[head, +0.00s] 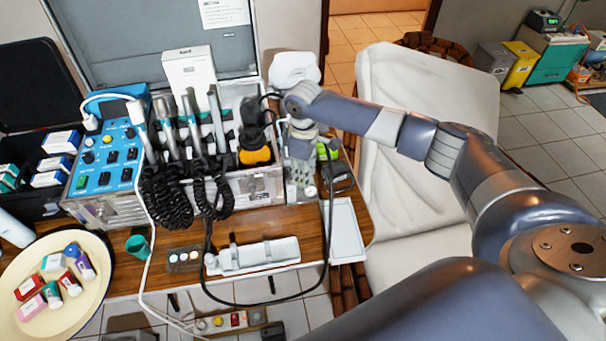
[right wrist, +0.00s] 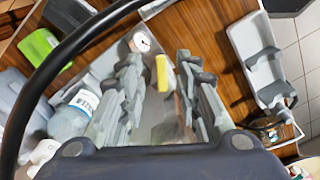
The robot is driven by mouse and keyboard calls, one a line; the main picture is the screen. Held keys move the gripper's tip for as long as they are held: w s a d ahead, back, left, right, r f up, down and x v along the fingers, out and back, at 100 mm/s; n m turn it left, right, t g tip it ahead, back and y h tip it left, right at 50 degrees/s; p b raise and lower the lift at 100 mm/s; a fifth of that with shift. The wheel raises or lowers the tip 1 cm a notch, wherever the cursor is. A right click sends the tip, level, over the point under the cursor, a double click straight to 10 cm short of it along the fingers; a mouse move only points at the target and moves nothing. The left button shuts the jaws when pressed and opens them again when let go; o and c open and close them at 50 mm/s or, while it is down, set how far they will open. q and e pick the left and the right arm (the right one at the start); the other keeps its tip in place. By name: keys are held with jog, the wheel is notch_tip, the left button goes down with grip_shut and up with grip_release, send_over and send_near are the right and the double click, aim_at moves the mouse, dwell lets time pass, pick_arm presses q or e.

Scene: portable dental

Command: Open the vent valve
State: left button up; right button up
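My right gripper (head: 303,152) reaches down at the right end of the dental unit, on the wooden table. In the right wrist view its two grey fingers (right wrist: 160,85) are apart, with nothing held between them. A small yellow lever-like part (right wrist: 163,74), which may be the vent valve, shows between the fingers, closer to the right finger. I cannot tell whether it touches that finger. A round white gauge (right wrist: 140,42) sits just beyond it, and also shows in the head view (head: 310,191). The gripper hides the valve in the head view. My left gripper is not in view.
A black hose (right wrist: 60,60) crosses close to the gripper's left side. A clear bottle (right wrist: 72,115) and a green item (right wrist: 40,46) stand nearby. The unit with handpieces (head: 255,185) is left of the gripper; a white tray (head: 345,230) lies in front.

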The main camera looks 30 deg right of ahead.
jog(key=shift+f, duration=0.65)
jog(key=shift+s+f, duration=0.2)
jog(key=shift+f, duration=0.3)
jog(key=shift+w, duration=0.1)
grip_shut()
